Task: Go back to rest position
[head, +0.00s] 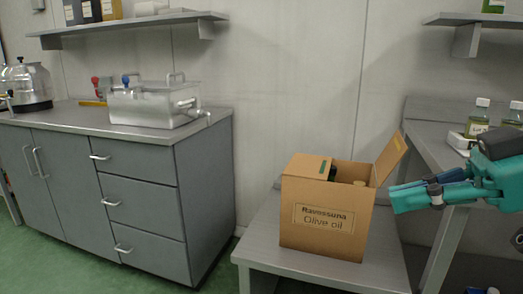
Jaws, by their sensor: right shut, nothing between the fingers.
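My right gripper (418,194) comes in from the right edge, teal and dark grey. It is shut and empty, to the right of a cardboard box and apart from it in the picture. The box (318,240) is labelled as olive oil and stands upright on a low grey table. Its top is open, with one flap raised at the right. Dark and tan tops show inside it; the rest of its contents is hidden. My left gripper is not in view.
The low table (262,262) has bare room left of the box. A grey workbench (425,139) with bottles (478,118) stands behind my right arm. A cabinet (140,190) at left bears a steel tank (150,106). Shelves (130,27) hang above. Green floor is clear between.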

